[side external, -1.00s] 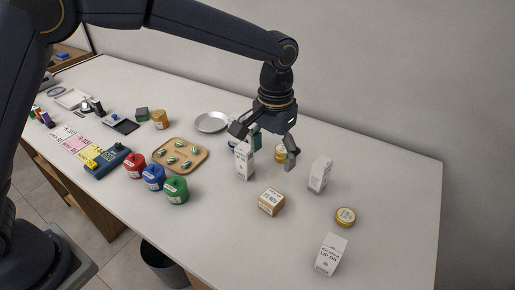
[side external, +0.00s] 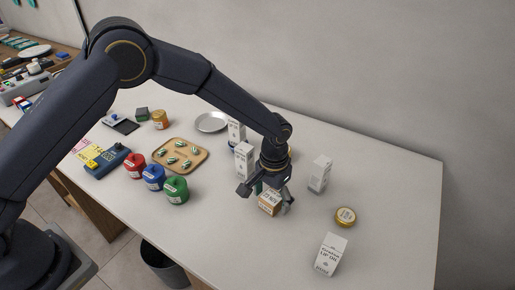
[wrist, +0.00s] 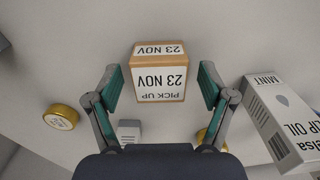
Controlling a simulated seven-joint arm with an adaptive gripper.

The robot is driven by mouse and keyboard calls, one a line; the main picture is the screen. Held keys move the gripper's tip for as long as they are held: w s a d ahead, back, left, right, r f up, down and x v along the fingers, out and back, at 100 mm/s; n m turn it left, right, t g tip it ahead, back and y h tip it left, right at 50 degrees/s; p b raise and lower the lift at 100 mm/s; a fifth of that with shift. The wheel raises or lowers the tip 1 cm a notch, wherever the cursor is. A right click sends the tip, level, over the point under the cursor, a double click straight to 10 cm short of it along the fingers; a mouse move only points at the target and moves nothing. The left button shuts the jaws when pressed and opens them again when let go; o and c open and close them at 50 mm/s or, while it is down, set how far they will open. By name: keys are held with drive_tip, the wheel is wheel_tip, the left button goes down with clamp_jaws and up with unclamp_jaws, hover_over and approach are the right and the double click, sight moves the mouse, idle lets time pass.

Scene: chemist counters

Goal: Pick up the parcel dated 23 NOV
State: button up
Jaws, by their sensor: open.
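The parcel (side external: 269,203) is a small brown box with white labels on the white counter. In the wrist view the parcel (wrist: 159,80) reads "PICK UP 23 NOV", upside down. My gripper (side external: 266,196) is low over the parcel in the side view, partly covering it. In the wrist view my gripper (wrist: 160,88) is open, with one green-padded finger on each side of the parcel and a gap visible on both sides. I cannot tell the exact height of the fingertips against the box.
White lip oil cartons stand around: one behind left (side external: 244,161), one right (side external: 320,174), one in front (side external: 331,254). A gold-lidded jar (side external: 345,217) lies to the right. Red, blue and green (side external: 175,189) jars and a wooden tray (side external: 199,147) are to the left.

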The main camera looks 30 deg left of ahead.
drive_tip(key=shift+f, duration=0.35)
drive_tip(key=shift+c, duration=0.3)
drive_tip(key=c, duration=1.2)
drive_tip(key=shift+c, duration=0.2)
